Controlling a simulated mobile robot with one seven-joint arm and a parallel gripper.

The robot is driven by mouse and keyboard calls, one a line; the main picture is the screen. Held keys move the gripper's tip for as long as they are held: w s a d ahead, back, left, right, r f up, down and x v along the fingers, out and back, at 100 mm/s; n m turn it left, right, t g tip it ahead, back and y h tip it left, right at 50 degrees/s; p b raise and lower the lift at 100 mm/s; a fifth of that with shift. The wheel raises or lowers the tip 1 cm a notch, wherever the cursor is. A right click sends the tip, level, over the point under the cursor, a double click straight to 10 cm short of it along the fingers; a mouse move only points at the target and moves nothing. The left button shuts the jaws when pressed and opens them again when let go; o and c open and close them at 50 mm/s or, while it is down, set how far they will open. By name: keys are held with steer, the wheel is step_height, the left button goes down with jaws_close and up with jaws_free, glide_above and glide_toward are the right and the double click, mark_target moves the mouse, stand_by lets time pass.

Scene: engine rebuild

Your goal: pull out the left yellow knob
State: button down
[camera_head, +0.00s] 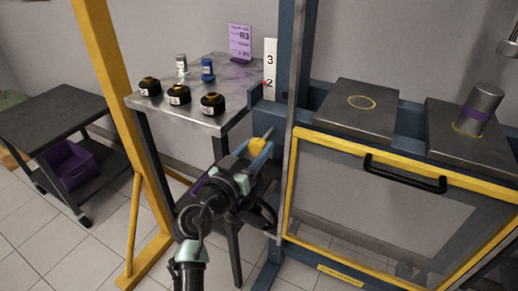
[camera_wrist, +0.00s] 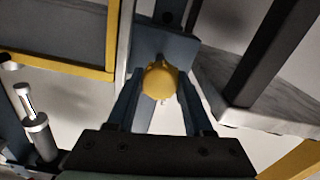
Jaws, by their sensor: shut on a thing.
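The left yellow knob (camera_wrist: 160,80) sits between the two fingers of my gripper (camera_wrist: 160,105) in the wrist view. It is round and lies in front of a blue-grey upright of the press frame. In the head view the yellow knob (camera_head: 258,146) shows at the tips of my gripper (camera_head: 255,150), beside the blue post left of the yellow-framed guard. My gripper is shut on the knob. The knob's shaft is hidden behind it. No second yellow knob is clear in either view.
A metal table (camera_head: 215,75) with black jars, small bottles and a purple card stands behind my arm. The yellow-framed guard (camera_head: 370,150) with a black handle is close on the right. A yellow post (camera_head: 118,110) stands on the left. A dark cart (camera_head: 50,120) is farther left.

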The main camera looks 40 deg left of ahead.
steer(key=shift+s+f, duration=0.1)
steer(key=shift+f, duration=0.1)
steer(key=c, duration=0.6)
jaws_free()
steer(key=shift+s+r, duration=0.1)
steer(key=shift+r, duration=0.1)
steer(key=v, duration=1.3)
steer(key=shift+d, duration=0.1)
